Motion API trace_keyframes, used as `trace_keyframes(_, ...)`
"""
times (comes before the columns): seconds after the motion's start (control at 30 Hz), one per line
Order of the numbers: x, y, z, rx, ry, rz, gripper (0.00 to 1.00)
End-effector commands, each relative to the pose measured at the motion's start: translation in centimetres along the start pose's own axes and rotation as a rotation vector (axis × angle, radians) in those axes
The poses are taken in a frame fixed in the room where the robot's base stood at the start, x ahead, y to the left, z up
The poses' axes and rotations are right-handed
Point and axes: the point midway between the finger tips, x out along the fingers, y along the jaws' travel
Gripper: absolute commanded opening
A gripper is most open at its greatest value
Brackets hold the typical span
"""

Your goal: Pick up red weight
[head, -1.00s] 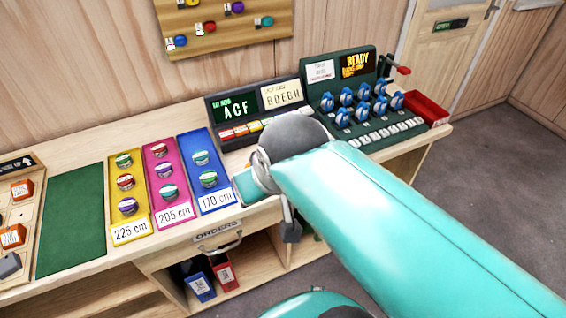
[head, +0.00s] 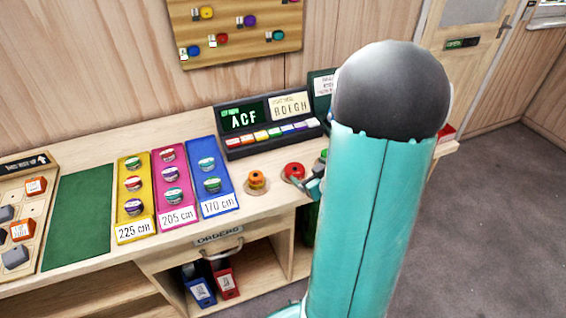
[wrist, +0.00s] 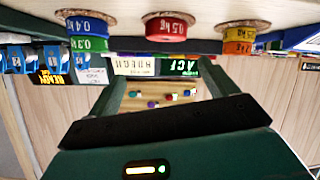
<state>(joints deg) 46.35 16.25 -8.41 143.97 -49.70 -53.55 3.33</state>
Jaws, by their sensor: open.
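The red weight (head: 293,170), marked 0.5 kg, sits on a round brown pad on the counter, right of the orange and yellow weights. It also shows at the top middle of the upside-down wrist view (wrist: 165,29), between two stacks. My gripper (head: 314,185) is at the counter's front edge, just right of the red weight and partly hidden by my arm. In the wrist view my gripper (wrist: 163,78) is open, its fingers apart with nothing between them. The red weight lies beyond the fingertips, apart from them.
A stack of orange and yellow weights (head: 257,180) stands to the left. A blue and green stack (wrist: 87,33) stands on the other side of the red weight. Behind is a dark display console (head: 268,122). Coloured trays (head: 220,202) with round items lie further left.

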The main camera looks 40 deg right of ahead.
Motion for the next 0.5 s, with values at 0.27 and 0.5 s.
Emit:
trace_keyframes(0.27,-3.6,0.1,6.6,0.177,0.219,-0.086,0.85)
trace_keyframes(0.5,-3.6,-0.2,6.8,0.219,0.286,-0.107,0.85)
